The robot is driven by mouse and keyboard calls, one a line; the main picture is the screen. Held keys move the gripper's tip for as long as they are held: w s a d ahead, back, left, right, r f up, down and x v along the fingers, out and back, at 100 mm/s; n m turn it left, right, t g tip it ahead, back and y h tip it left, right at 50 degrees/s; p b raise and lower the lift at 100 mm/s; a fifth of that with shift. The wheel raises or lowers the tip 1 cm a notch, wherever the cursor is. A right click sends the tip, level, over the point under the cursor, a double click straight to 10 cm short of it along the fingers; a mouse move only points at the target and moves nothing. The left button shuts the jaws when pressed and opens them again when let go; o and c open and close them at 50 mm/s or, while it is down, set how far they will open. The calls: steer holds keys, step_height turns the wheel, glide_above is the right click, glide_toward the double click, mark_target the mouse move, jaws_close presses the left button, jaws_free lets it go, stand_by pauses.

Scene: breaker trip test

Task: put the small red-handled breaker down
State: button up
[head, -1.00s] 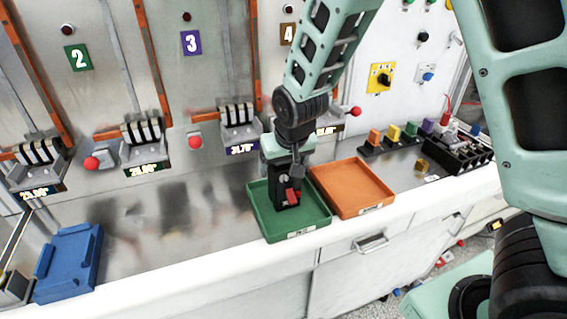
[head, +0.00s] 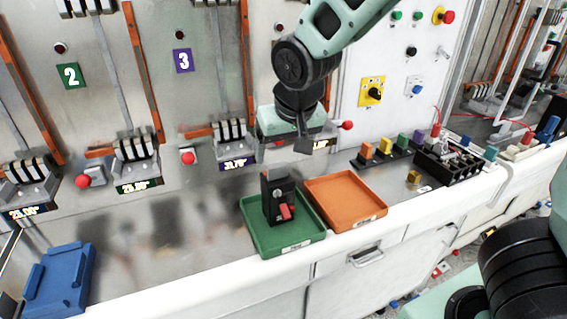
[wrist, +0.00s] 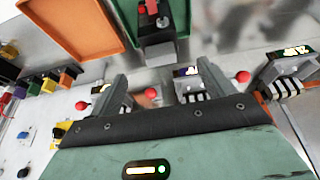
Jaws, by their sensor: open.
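The small black breaker (head: 277,194) with its red handle stands upright in the green tray (head: 262,243) on the counter. In the wrist view the breaker (wrist: 155,35) shows at the top, beyond the fingertips. My gripper (head: 302,144) is above and behind the tray, raised clear of the breaker. In the wrist view the two fingers of my gripper (wrist: 162,85) are spread apart with nothing between them.
An empty orange tray (head: 345,202) sits right of the green one. A blue fixture (head: 60,283) lies at the left. Breaker stands with red knobs (head: 187,158) line the panel. Colored blocks and a black rack (head: 455,163) are at the right. Bare metal counter lies left of the green tray.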

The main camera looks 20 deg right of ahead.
steer(key=s+a+f+n+g, duration=0.1)
steer(key=s+a+n+g, duration=0.1)
steer(key=s, duration=1)
steer(key=s+a+f+n+g, duration=0.2)
steer(key=s+a+n, duration=0.2)
steer(key=s, duration=0.7)
steer(key=shift+s+n+g+y, duration=0.3)
steer(key=shift+s+n, duration=0.1)
steer(key=shift+n, duration=0.5)
steer(key=shift+a, duration=0.1)
step_height(320, 180, down, 2)
steer(key=shift+f+b, duration=0.1)
steer(key=shift+b, duration=1.05)
